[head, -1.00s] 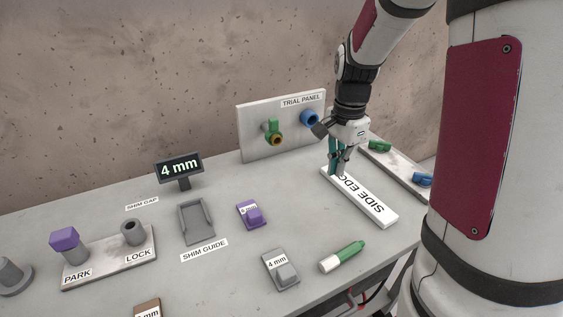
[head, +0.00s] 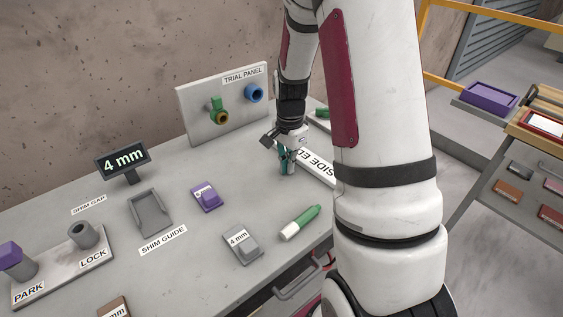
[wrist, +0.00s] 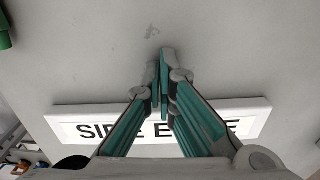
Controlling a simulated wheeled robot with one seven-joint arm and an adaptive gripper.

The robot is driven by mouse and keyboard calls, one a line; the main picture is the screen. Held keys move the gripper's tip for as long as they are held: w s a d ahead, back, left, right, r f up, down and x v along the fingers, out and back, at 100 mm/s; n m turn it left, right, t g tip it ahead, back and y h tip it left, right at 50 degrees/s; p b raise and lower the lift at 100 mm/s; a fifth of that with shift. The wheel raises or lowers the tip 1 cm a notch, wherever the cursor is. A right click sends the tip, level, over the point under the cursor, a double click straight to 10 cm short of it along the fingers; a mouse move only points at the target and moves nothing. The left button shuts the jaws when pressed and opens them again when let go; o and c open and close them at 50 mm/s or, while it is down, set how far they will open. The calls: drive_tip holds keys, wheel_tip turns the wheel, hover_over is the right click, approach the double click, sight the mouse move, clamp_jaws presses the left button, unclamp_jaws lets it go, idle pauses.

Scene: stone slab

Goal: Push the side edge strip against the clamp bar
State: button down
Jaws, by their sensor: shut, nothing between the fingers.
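The side edge strip (head: 321,171) is a long white bar with black lettering, lying flat on the slab; my arm hides its near end in the head view. It also shows crosswise in the wrist view (wrist: 80,110), partly covered by my fingers. My gripper (head: 287,171) points down just left of the strip. Its fingertips (wrist: 164,62) are closed together and empty, beyond the strip's long edge in the wrist view. Whether they touch the strip or slab is unclear. The clamp bar is mostly hidden behind my arm; a green clamp (head: 322,113) shows there.
A green-and-white marker (head: 300,223) and a grey 4 mm block (head: 242,243) lie on the slab in front. A purple block (head: 207,197), the shim guide (head: 150,216) and the trial panel (head: 225,107) stand left.

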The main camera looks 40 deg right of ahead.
sight(321, 152)
drive_tip(key=shift+d, duration=0.6)
drive_tip(key=d, duration=0.4)
drive_tip(key=d+b, duration=0.1)
drive_tip(key=d, duration=0.7)
drive_tip(key=shift+w+b, duration=0.35)
drive_tip(key=shift+w, duration=0.05)
